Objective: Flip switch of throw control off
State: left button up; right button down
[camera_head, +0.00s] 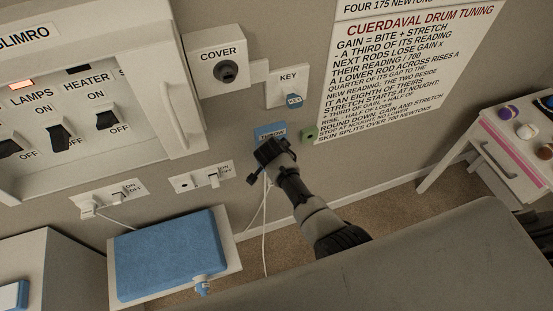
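The throw control is a small blue plate (270,129) on the wall, lettered with what reads as THROW, near the middle of the head view. My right gripper (264,158) is right in front of it and hides its lower part, including any switch. The arm comes up from the lower right. I cannot tell whether the gripper touches the control, or whether its fingers are open or shut. My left gripper is not in view.
Above are a KEY plate (289,88) and a COVER box (217,65). A large switch panel (178,105) is at left. Two wall outlets with switches (202,178) sit lower left, above a blue-topped stand (172,253).

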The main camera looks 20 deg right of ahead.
jog(key=shift+f, duration=0.15)
dwell(0.5)
jog(key=shift+s+f+b, duration=0.1)
jog(key=shift+f+b, duration=0.2)
jog(key=shift+b, duration=0.15)
jog(key=shift+s+f+b, duration=0.1)
jog(key=shift+f+b, duration=0.7)
jog(key=shift+f, duration=0.1)
dwell(0.8)
jog(key=shift+r, duration=0.15)
jog(key=shift+w+r+p, duration=0.2)
jog(key=shift+r+p, duration=0.85)
jog(key=shift+r, duration=0.2)
jog(key=r+p, duration=0.2)
jog(key=r, duration=0.1)
jog(key=r+p, duration=0.1)
jog(key=shift+w+r, duration=0.25)
jog(key=shift+w, duration=0.05)
jog(key=shift+r+p, duration=0.25)
jog(key=shift+p, duration=0.05)
jog(key=shift+w+a, duration=0.1)
